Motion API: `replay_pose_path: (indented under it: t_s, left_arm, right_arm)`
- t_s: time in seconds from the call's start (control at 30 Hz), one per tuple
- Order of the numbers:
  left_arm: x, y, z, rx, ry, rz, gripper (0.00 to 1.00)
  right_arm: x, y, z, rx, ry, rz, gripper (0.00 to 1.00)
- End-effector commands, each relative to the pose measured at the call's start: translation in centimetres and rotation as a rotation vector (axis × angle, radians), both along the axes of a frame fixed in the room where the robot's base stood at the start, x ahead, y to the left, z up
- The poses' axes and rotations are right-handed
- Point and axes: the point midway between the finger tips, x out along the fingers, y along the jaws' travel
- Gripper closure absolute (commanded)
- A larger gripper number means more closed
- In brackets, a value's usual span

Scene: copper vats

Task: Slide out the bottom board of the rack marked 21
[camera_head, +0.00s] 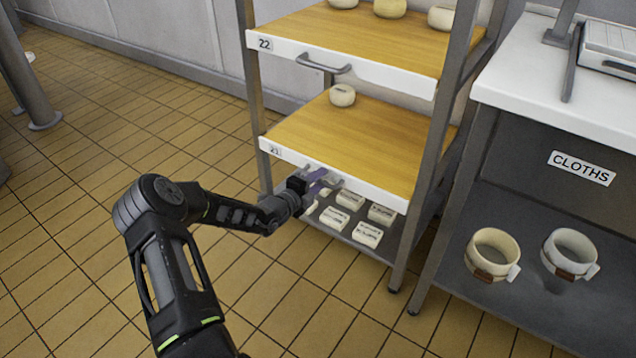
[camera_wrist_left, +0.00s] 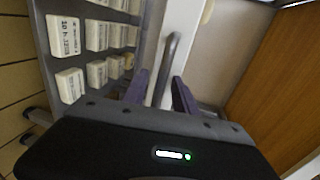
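The metal rack (camera_head: 251,95) stands in the middle of the head view. Its lower wooden board (camera_head: 365,150) has a white front edge with a label that reads 21. A pale round cheese (camera_head: 342,95) sits toward the back of that board. My left gripper (camera_head: 318,182) is at the front edge of this board, in front of its handle. In the left wrist view, the grey bar handle (camera_wrist_left: 171,55) runs between the two purple fingers (camera_wrist_left: 159,88). The fingers look apart, with a gap beside the bar. My right gripper is out of view.
The board marked 22 (camera_head: 400,45) is above, with its own handle (camera_head: 323,65) and several cheeses. White lettered blocks (camera_head: 367,234) lie on the shelf below.

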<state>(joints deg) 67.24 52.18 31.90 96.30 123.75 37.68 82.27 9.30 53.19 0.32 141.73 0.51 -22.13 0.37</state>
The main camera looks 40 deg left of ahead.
Motion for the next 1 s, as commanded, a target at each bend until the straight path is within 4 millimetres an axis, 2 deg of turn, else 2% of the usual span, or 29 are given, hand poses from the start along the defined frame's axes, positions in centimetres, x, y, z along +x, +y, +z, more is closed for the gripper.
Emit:
replay_pose_path:
  t_s: [0.1, 0.5, 1.0]
  left_arm:
    - [-0.01, -0.01, 0.03, 0.000, 0.000, 0.000, 0.66]
    - [-0.04, -0.01, 0.03, 0.000, 0.000, 0.000, 0.99]
    - [-0.05, -0.02, 0.02, 0.000, 0.000, 0.000, 1.00]
  right_arm:
    - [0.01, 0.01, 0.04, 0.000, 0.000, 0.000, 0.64]
    - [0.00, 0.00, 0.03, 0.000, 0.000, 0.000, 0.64]
    - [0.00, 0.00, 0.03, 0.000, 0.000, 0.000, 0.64]
